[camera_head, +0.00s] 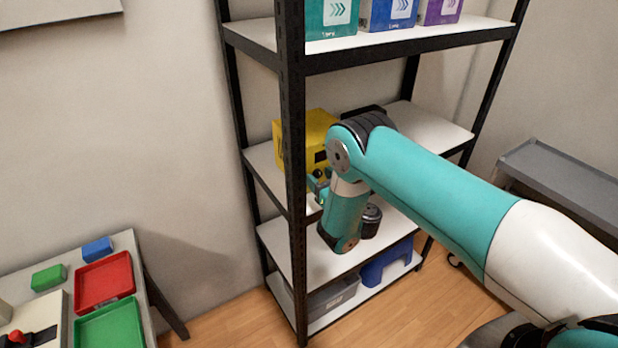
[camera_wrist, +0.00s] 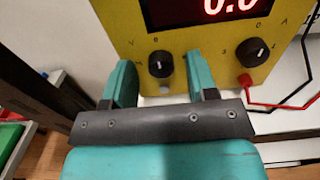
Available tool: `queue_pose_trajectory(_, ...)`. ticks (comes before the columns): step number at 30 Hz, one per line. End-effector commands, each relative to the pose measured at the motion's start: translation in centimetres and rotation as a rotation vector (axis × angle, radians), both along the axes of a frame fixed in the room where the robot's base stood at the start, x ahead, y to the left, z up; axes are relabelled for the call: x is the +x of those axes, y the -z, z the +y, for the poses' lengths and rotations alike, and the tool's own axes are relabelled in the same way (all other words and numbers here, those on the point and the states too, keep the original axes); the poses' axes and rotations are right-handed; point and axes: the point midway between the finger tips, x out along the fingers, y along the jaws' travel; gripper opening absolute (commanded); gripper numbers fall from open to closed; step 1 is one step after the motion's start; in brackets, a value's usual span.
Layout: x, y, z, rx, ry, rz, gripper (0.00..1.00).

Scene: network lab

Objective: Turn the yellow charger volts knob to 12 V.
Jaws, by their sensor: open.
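The yellow charger (camera_head: 290,133) stands on the middle shelf in the head view, partly behind a black post and my arm. In the wrist view the charger (camera_wrist: 185,42) shows a red display reading about 0.0 and two black knobs. The left, volts knob (camera_wrist: 160,64) appears between my fingers; its exact setting is too small to read. The right knob (camera_wrist: 253,52), near an A mark, is outside my right finger. My gripper (camera_wrist: 160,70) is open, with one teal finger on each side of the volts knob; I cannot tell whether they touch it.
A red plug (camera_wrist: 245,82) and red and black leads are on the charger's lower right. A black shelf post (camera_head: 292,150) stands close beside my gripper. The upper shelf (camera_head: 415,40) holds several boxes. A table (camera_head: 137,268) with trays (camera_head: 103,283) is at left.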

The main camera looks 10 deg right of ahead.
Motion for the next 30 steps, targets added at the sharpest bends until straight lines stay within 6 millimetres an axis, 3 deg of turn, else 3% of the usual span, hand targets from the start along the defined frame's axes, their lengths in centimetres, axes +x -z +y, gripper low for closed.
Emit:
queue_pose_trajectory(5, 0.01, -0.12, -0.15, 0.001, 0.002, -0.001, 0.53)
queue_pose_trajectory(9, 0.01, -0.11, -0.09, 0.001, 0.001, -0.001, 0.21)
queue_pose_trajectory(12, 0.02, -0.11, -0.05, 0.0, 0.001, -0.001, 0.03)
queue_pose_trajectory(22, 0.03, -0.09, 0.08, 0.038, 0.0, 0.01, 0.03)
queue_pose_trajectory(30, 0.01, -0.06, 0.15, 0.192, -0.001, 0.061, 0.03)
